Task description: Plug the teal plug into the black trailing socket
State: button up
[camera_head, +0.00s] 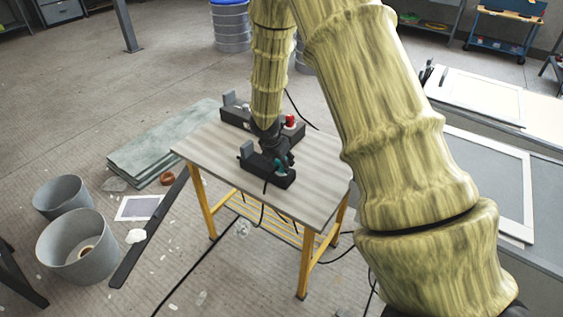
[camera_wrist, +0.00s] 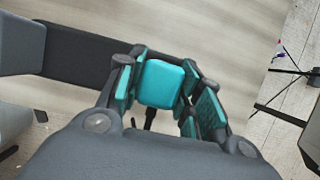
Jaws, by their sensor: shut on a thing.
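The teal plug (camera_wrist: 161,83) is a small rounded block between the two fingers of my gripper (camera_wrist: 160,95) in the wrist view. My gripper is shut on it; the finger pads are teal too. In the head view, a bit of the plug (camera_head: 281,166) shows below my gripper (camera_head: 278,158). A black trailing socket (camera_head: 262,168) lies on the bench at the near side, just under the gripper. Its black body (camera_wrist: 78,57) runs in from the left in the wrist view, reaching the gripper. The plug's pins are hidden, so I cannot tell whether it is seated.
Behind is another black unit (camera_head: 236,118) with a grey block and a red piece (camera_head: 291,120). The bench top (camera_head: 320,185) is clear at right. Cables trail to the floor; buckets (camera_head: 78,240) stand at left.

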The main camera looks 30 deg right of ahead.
jog(key=shift+f, duration=0.35)
jog(key=o, duration=1)
jog(key=shift+r, duration=0.1)
jog(key=v, duration=1.1)
jog(key=shift+s+a+r, duration=0.15)
jog(key=shift+a+r, duration=0.1)
jog(key=shift+r, duration=0.1)
